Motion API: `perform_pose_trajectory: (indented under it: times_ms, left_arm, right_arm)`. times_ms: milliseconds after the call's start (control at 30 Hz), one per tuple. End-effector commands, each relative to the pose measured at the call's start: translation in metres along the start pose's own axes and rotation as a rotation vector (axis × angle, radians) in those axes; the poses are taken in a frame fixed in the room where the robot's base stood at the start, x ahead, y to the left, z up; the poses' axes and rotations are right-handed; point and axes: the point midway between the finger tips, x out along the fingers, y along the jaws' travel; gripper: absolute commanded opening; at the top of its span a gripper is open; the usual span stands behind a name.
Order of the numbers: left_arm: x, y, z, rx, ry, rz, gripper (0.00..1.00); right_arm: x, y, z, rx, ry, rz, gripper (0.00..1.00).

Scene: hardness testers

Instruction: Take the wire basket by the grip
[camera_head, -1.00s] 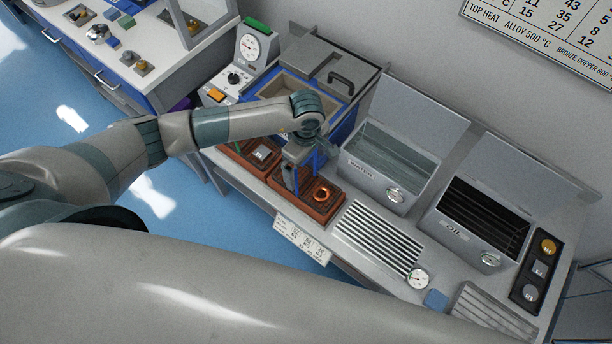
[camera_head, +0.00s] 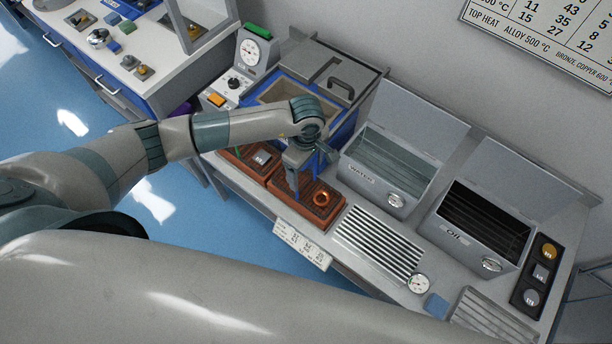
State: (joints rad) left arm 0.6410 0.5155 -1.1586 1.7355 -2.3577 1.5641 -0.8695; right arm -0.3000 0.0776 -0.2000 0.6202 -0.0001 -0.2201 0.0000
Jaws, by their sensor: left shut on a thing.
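My left gripper (camera_head: 297,176) reaches down over the right-hand brick-red tray (camera_head: 328,214) on the bench. It is shut on a thin upright part, which I take to be the grip of the wire basket. The wrist and fingers hide most of that part, and the basket's wires are too small and dark to make out clearly. A copper-coloured ring (camera_head: 323,198) shows just right of the fingers, over the tray. My right gripper is not in view.
A second brick-red tray with a grey square piece (camera_head: 262,158) is to the left. The blue furnace with an open top (camera_head: 284,92) stands behind. The WATER tank (camera_head: 372,183), OIL tank (camera_head: 462,243) and a slatted rack (camera_head: 378,243) are to the right.

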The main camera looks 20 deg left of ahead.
Motion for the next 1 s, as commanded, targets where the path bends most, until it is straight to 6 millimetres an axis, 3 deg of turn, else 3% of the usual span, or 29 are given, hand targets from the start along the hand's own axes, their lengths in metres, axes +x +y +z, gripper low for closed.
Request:
perform_pose_trajectory:
  times_ms: [267,700,1000]
  left_arm:
    - [-0.009,0.001,0.0,0.001,-0.001,0.002,0.26]
    - [-0.041,0.001,0.001,0.002,-0.001,0.003,0.26]
    - [-0.057,0.007,0.033,0.004,-0.002,0.005,0.26]
  right_arm:
    - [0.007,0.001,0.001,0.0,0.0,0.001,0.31]
    - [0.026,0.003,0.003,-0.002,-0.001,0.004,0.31]
    - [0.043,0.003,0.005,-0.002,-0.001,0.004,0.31]
